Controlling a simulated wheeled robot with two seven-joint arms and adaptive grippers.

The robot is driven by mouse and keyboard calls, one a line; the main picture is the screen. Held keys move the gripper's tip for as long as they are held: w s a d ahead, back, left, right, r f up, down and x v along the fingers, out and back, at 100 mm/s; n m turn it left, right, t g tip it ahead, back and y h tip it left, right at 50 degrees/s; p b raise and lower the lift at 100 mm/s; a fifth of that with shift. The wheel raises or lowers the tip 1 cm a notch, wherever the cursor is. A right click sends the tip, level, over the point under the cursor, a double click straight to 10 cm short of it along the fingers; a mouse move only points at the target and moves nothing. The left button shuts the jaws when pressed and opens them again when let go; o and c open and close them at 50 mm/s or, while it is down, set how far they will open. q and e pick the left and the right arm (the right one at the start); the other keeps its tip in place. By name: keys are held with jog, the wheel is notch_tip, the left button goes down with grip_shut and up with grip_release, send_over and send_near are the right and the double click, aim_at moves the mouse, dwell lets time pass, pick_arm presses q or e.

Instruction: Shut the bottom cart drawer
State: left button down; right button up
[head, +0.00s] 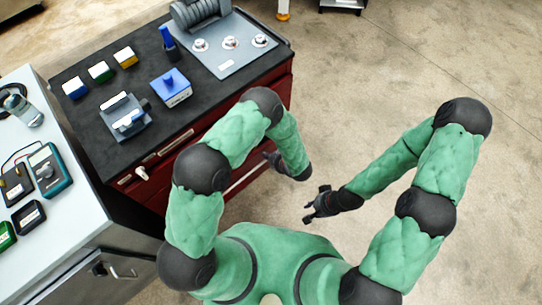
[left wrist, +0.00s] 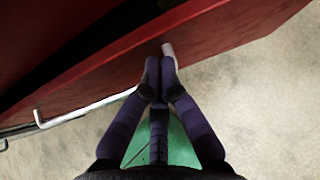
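The red cart (head: 283,92) stands at the upper left of the head view, with a black top. Its front with drawers is partly hidden by my left arm. In the left wrist view a red drawer front (left wrist: 215,38) fills the upper part, with a dark gap along its upper left. A pale bar handle (left wrist: 85,109) runs along it, partly behind the fingers. My left gripper (head: 272,160) is beside the cart front. In the left wrist view its fingertips (left wrist: 160,76) are together, close to a pale handle end (left wrist: 168,49); contact is unclear. My right gripper (head: 309,212) is open and empty over the floor.
A grey workbench (head: 75,240) with a multimeter (head: 48,170) and other devices stands left of the cart. The cart top (head: 150,70) carries a roller machine (head: 200,12), a blue block (head: 171,88) and several small boxes. Floor to the right is clear.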

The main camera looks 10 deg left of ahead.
pick_arm(q)
jog(key=shift+w+a, duration=0.25)
jog(key=shift+a, duration=0.05)
jog(key=w+a, duration=0.1)
jog(key=a, duration=0.1)
jog(key=w+a+b, duration=0.1)
jog(key=w, duration=0.1)
jog(key=shift+a+f+b, duration=0.1)
jog(key=shift+a+b, duration=0.2)
jog(key=shift+a, duration=0.1)
